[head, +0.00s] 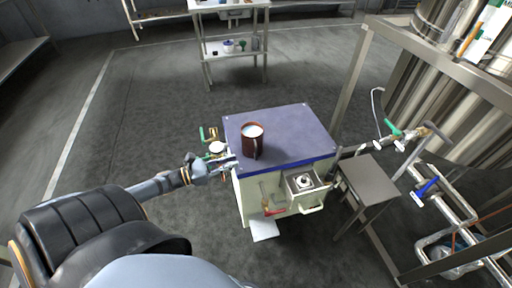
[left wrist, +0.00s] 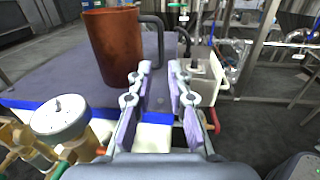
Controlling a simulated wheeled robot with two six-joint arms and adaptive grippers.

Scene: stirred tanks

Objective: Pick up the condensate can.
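The condensate can (head: 252,141) is a reddish-brown, mug-like can with a side handle and pale contents. It stands upright on the purple-grey top of a cream cabinet (head: 295,125). In the left wrist view the can (left wrist: 113,48) is ahead and to the left, and its dark handle (left wrist: 157,40) is on its right side. My left gripper (head: 230,163) is at the cabinet's left edge, short of the can. In the left wrist view its fingers (left wrist: 160,85) are apart with nothing between them. My right gripper is not in view.
A round gauge (left wrist: 60,118) and pipework with a green-handled valve (head: 209,134) are beside my left gripper. A box with a fitting (head: 303,184) and a red-handled valve (head: 274,211) are on the cabinet's front. A small grey table (head: 371,175) and steel tanks stand to the right.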

